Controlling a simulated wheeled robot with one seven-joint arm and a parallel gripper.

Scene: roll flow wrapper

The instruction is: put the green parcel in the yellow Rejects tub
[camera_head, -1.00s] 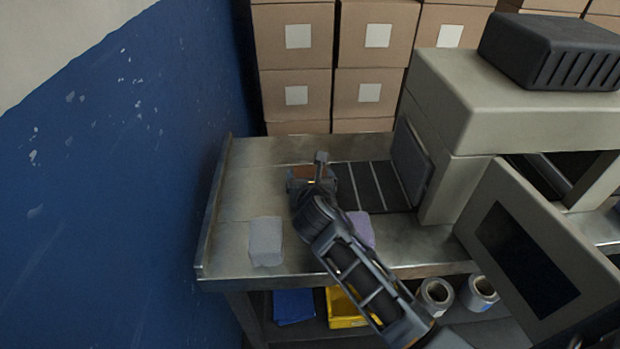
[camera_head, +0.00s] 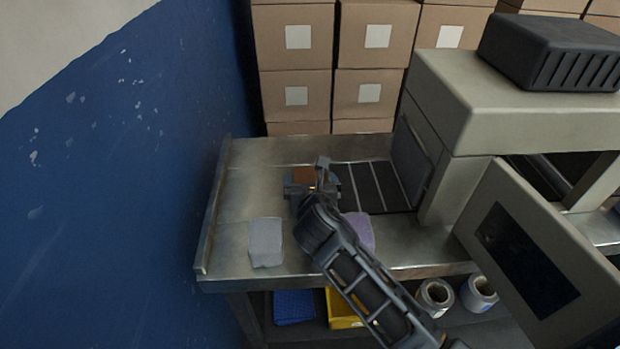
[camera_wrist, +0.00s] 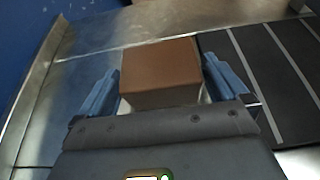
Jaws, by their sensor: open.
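No parcel that looks green shows in either view. A brown box-shaped parcel (camera_wrist: 160,72) lies on the metal table, also seen in the head view (camera_head: 304,175). My gripper (camera_head: 312,187) is low over the table at this parcel. In the wrist view my gripper (camera_wrist: 161,84) is open, one blue-grey finger on each side of the parcel, with a visible gap at least on the left. The yellow tub (camera_head: 343,310) stands on the shelf under the table, partly hidden by the table edge and my arm. Its label does not show.
A pale grey parcel (camera_head: 265,242) and a purple parcel (camera_head: 359,231), partly behind my arm, lie on the table. A dark slatted belt (camera_head: 375,187) leads to the machine (camera_head: 470,100). A blue container (camera_head: 293,307) and rolls (camera_head: 435,297) are below. A blue wall (camera_head: 110,200) bounds the left.

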